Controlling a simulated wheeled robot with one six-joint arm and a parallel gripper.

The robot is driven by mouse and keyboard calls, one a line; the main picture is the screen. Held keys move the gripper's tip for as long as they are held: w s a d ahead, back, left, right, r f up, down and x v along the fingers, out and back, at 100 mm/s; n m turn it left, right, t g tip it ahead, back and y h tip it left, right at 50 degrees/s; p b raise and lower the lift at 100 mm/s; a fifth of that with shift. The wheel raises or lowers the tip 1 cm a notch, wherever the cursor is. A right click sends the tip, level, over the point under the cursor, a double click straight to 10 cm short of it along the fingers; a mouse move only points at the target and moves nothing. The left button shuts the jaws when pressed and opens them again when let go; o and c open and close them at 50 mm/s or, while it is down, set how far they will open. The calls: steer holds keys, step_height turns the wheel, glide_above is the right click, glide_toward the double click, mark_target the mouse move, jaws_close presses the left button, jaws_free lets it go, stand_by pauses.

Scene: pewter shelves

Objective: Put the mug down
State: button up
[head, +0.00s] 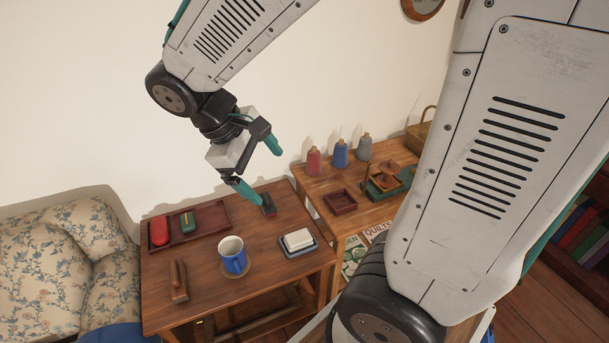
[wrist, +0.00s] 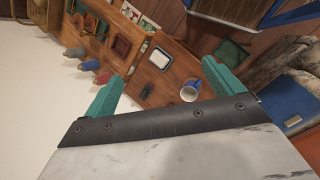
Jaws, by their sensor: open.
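The blue mug (head: 233,256) with a pale inside stands upright on a round coaster (head: 236,270) on the wooden table (head: 208,284). It also shows in the wrist view (wrist: 189,93), beyond one finger. My gripper (head: 258,166) is open and empty, its teal fingers spread apart. It is in the air above the back of the table, up and to the right of the mug in the head view, and does not touch it. In the wrist view, my gripper (wrist: 160,92) has nothing between its fingers.
A soap-like white block in a dish (head: 299,243) stands right of the mug. A red tray (head: 212,222) holds a red and a green item. A brown wooden item (head: 179,281) lies at the left. A second table (head: 352,180) holds several bottles and boxes.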

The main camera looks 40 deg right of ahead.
steer(key=s+r+m+t+y, duration=0.3)
steer(key=s+r+m+y, duration=0.2)
steer(key=s, duration=0.7)
steer(key=shift+a+r, duration=0.3)
